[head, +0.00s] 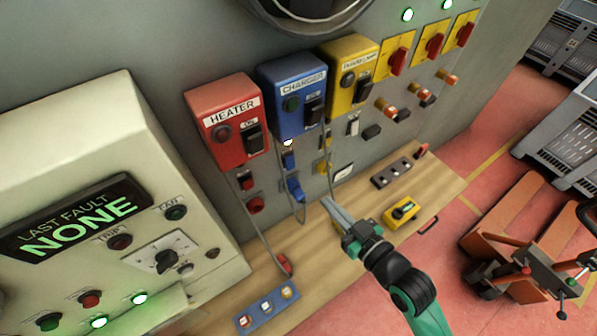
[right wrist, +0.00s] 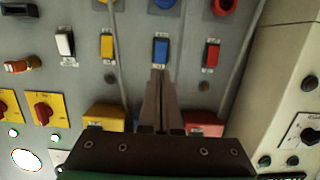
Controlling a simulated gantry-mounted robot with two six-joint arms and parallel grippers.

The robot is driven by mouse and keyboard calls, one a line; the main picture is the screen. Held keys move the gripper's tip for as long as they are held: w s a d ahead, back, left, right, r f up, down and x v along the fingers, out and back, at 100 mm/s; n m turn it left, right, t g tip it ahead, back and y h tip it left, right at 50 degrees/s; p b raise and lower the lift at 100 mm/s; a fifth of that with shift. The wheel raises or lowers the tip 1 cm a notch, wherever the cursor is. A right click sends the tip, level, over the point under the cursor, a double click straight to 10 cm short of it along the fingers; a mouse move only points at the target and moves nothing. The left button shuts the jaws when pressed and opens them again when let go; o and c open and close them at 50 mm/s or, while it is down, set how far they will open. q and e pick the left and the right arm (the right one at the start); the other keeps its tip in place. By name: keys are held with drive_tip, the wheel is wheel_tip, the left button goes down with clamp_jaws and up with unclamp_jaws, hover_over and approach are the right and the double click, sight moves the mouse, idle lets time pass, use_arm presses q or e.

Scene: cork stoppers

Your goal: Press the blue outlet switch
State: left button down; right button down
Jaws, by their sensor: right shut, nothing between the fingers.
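The blue switch (head: 289,160) sits on the grey panel below the blue CHARGER box (head: 299,92), above a blue outlet with a plug (head: 295,189). In the right wrist view, which is upside down, the blue switch (right wrist: 161,51) is between a yellow switch (right wrist: 107,46) and a red switch (right wrist: 211,55). My right gripper (head: 325,202) is shut and empty, out in front of the panel. In the right wrist view its fingertips (right wrist: 158,72) line up just below the blue switch in the picture; contact is not visible. My left gripper is not in view.
A red HEATER box (head: 229,122) and a yellow box (head: 351,73) flank the blue box. Cables hang below them. The wooden bench (head: 330,250) carries a blue strip (head: 267,310), a yellow device (head: 401,211) and a dark strip (head: 391,172). A cream control box stands left.

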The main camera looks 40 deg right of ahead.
sight(292, 166)
drive_tip(key=x, duration=1.3)
drive_tip(key=shift+w, duration=0.4)
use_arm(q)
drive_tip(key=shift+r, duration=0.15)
